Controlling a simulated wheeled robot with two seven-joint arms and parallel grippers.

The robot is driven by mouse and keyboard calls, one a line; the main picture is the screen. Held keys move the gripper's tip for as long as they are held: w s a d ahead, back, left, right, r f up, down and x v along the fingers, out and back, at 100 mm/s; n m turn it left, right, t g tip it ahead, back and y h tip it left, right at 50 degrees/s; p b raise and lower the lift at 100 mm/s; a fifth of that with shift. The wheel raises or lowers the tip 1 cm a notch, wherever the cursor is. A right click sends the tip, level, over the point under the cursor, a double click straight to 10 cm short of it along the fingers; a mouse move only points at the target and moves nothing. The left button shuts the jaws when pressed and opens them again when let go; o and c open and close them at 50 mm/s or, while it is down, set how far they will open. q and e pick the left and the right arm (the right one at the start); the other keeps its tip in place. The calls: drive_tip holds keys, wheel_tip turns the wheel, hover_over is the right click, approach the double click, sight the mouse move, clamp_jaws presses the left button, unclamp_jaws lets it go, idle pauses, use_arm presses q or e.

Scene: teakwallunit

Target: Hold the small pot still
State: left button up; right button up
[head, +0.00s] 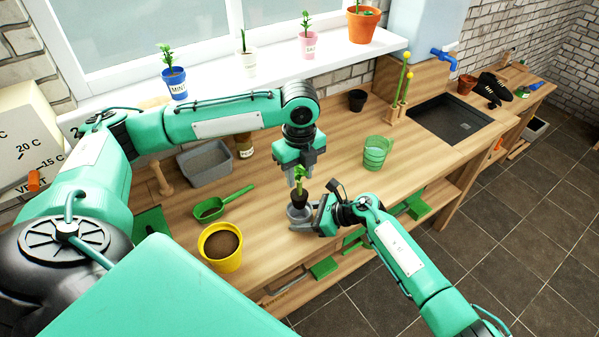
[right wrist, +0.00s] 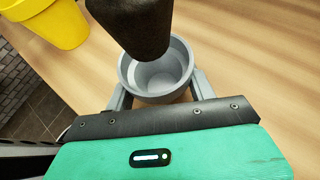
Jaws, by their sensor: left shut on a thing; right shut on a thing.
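The small grey pot (head: 297,216) stands upright near the front edge of the wooden bench. It also shows in the right wrist view (right wrist: 140,78), where its inside looks empty. My right gripper (head: 311,216) is shut on the pot, with one finger on each side. My left gripper (head: 299,177) points down from above and is shut on a green seedling (head: 300,173) with a dark soil plug (head: 299,199). In the right wrist view, the plug (right wrist: 133,28) hangs over the pot's far rim and hides part of it.
A yellow pot of soil (head: 221,258), a green scoop (head: 222,204) and a grey tub (head: 205,175) are to the left. A green cup (head: 376,152) stands to the right. Several potted plants line the windowsill. The bench between pot and cup is clear.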

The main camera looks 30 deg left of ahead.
use_arm(q)
drive_tip(key=shift+r, duration=3.5)
use_arm(e)
drive_tip(key=o, duration=0.5)
drive_tip(key=shift+r, duration=0.75)
drive_tip(key=shift+o, duration=0.3)
